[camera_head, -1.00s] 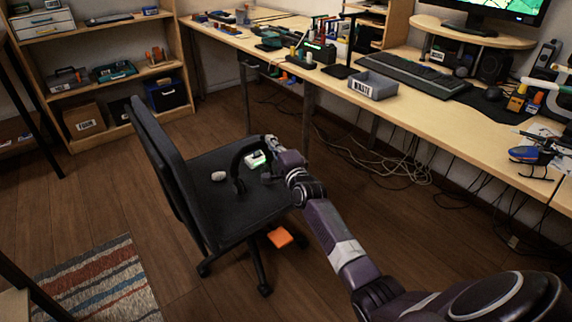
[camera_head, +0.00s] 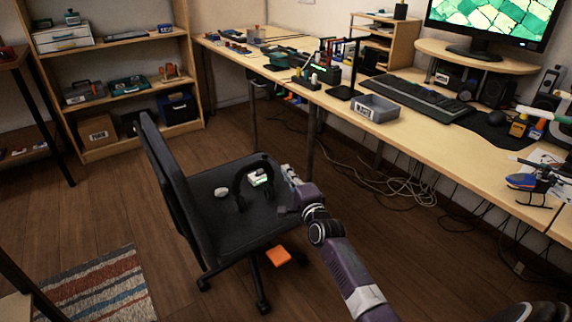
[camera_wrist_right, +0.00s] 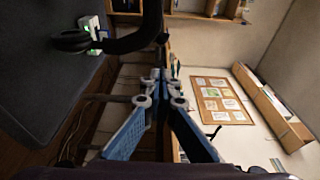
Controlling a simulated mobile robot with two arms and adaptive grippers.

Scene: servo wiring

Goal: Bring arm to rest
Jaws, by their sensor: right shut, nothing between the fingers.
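My right arm (camera_head: 348,268) reaches up from the lower right toward the chair. My right gripper (camera_head: 288,171) is beside the right edge of the black chair's seat (camera_head: 225,223); its tips are small and unclear in the head view. In the right wrist view the fingers (camera_wrist_right: 165,86) are together with nothing between them. Black headphones (camera_head: 239,187) and a small white device with a green light (camera_head: 260,178) lie on the seat, left of the gripper. Both also show at the upper left of the wrist view, the headphones (camera_wrist_right: 130,43) apart from the fingers. My left gripper is out of view.
An orange object (camera_head: 278,255) is on the floor by the chair base. Cables hang under the desk. Shelves (camera_head: 120,92) stand at the back left.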

